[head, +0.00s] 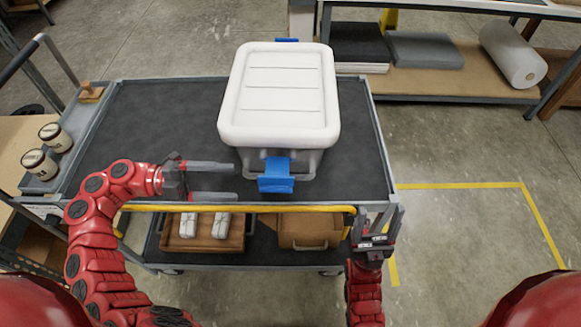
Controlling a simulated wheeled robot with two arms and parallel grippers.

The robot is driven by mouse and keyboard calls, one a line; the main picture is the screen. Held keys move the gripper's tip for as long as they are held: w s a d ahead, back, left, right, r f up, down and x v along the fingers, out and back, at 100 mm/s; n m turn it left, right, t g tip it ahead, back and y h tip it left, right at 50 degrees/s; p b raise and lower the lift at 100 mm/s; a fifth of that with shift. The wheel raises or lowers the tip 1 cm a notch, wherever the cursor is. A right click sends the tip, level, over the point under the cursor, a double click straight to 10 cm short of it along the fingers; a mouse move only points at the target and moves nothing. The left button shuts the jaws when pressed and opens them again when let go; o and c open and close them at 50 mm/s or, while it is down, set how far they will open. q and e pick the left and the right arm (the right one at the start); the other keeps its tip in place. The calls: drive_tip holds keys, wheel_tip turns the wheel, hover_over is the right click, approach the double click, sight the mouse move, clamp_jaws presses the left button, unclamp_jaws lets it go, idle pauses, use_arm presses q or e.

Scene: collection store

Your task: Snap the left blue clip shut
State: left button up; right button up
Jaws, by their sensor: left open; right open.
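A box (254,160) with a white lid (282,95) stands on the cart's dark top. One blue clip (277,178) is on the box's near side, its flap sticking out toward me below the lid's rim. Another blue clip (287,40) shows only as a small strip at the far side; its state is hidden. Neither clip is plainly at the left in the picture. My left gripper (236,181) is open and empty, its fingers pointing right, just left of the near clip and apart from it. My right gripper (393,207) is open and empty by the cart's near right corner.
The cart top (165,115) is clear left of the box. Two jars (39,164) and a wooden stamp (90,91) stand on the cart's left side tray. A yellow bar (240,208) runs along the near edge. A shelf (435,80) stands behind right.

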sight(291, 184)
use_arm(q)
drive_tip(key=d+p, duration=0.3)
drive_tip(key=d, duration=0.1)
drive_tip(key=d+p, duration=0.3)
drive_tip(key=d, duration=0.1)
drive_tip(key=d+p, duration=0.4)
drive_tip(key=d, duration=0.1)
drive_tip(key=shift+s+r, duration=0.15)
drive_tip(key=shift+s, duration=0.15)
drive_tip(key=shift+d, duration=0.8)
drive_tip(key=shift+c, duration=0.3)
clamp_jaws()
